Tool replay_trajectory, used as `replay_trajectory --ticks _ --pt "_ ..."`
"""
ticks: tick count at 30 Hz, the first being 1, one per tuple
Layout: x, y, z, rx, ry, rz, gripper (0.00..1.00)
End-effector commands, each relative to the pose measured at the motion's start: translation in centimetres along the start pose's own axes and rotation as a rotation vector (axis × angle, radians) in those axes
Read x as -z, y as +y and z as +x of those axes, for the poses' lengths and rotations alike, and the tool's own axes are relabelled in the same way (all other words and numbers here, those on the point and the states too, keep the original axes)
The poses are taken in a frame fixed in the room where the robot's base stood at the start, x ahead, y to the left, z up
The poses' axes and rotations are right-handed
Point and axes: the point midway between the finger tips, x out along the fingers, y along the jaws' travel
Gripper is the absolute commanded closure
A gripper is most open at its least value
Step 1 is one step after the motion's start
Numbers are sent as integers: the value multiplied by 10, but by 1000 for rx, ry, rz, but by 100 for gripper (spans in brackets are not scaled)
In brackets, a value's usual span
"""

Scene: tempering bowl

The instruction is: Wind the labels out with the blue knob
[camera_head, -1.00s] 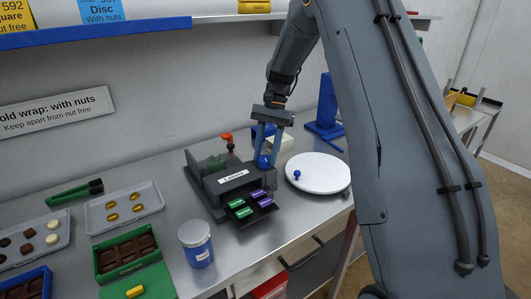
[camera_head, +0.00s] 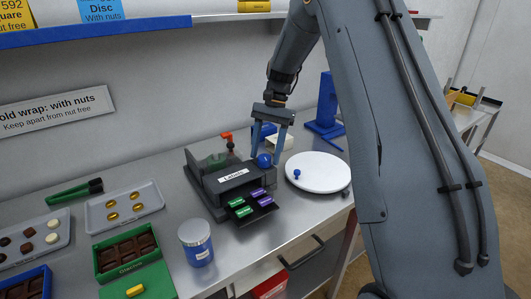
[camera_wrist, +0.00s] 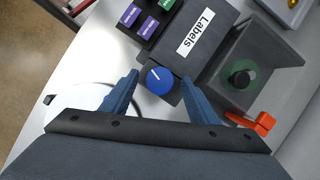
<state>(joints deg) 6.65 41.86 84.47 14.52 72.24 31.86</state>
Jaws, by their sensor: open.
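The grey label dispenser (camera_head: 232,180), marked "Labels", stands on the steel worktop; it also shows in the wrist view (camera_wrist: 215,45). Its blue knob (camera_head: 264,160) is on the side towards the white round board. In the wrist view the knob (camera_wrist: 159,80) shows a white pointer line. Two green labels (camera_head: 243,212) and two purple labels (camera_head: 264,201) lie on the black tray at the dispenser's front. My gripper (camera_head: 266,158) is open above the knob. Its fingers stand on either side of the knob with gaps, and it holds nothing.
The white round board (camera_head: 320,173) with a small blue knob lies close to the right. A red lever (camera_head: 227,138) stands at the dispenser's back. Chocolate trays fill the left. A blue stand (camera_head: 325,110) is behind.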

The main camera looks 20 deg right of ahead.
Motion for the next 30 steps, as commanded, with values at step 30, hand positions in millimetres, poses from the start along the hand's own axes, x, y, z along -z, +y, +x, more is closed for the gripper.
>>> replay_trajectory --ticks 30 --pt "-3 2 -73 0 11 -11 46"
